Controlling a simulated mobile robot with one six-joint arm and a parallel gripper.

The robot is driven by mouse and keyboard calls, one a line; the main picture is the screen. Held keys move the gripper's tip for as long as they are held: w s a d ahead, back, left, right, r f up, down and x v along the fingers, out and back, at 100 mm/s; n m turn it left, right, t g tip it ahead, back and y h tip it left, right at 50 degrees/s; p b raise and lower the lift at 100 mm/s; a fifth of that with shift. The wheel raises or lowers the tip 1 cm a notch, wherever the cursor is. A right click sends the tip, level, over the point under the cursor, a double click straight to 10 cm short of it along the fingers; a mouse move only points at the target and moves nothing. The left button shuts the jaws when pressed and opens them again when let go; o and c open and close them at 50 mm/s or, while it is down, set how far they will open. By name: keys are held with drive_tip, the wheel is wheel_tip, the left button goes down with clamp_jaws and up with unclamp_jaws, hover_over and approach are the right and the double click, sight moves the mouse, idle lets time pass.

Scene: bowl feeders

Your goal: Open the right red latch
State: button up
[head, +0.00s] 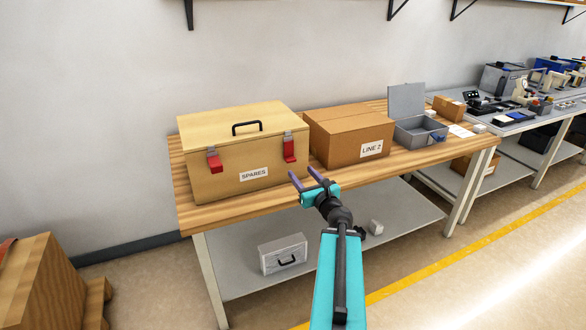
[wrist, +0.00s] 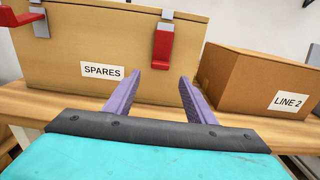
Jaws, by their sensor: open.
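The wooden SPARES box (head: 225,178) sits on the workbench with its lid down. The right red latch (head: 289,150) is on the box's front near its right end, hanging from a grey metal catch. In the wrist view the right red latch (wrist: 163,45) stands just beyond and above my fingertips. The left red latch (head: 214,162) is on the same front face; part of it shows in the wrist view (wrist: 22,14). My gripper (head: 306,177) is open and empty, in front of the box and below the right latch. Its purple fingers also show in the wrist view (wrist: 160,82), apart and touching nothing visible.
A cardboard LINE 2 box (head: 350,137) stands right beside the SPARES box. An open grey metal box (head: 420,132) is further right. The wooden workbench (head: 240,212) has a narrow bare strip in front of the boxes. A white case (head: 283,254) is on the lower shelf.

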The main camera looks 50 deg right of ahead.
sight(292, 161)
drive_tip(key=shift+w+f+b, duration=0.1)
drive_tip(key=shift+f+b, duration=0.05)
drive_tip(key=shift+b, duration=0.4)
drive_tip(key=shift+p+x, duration=0.75)
drive_tip(key=shift+x, duration=3.45)
clamp_jaws()
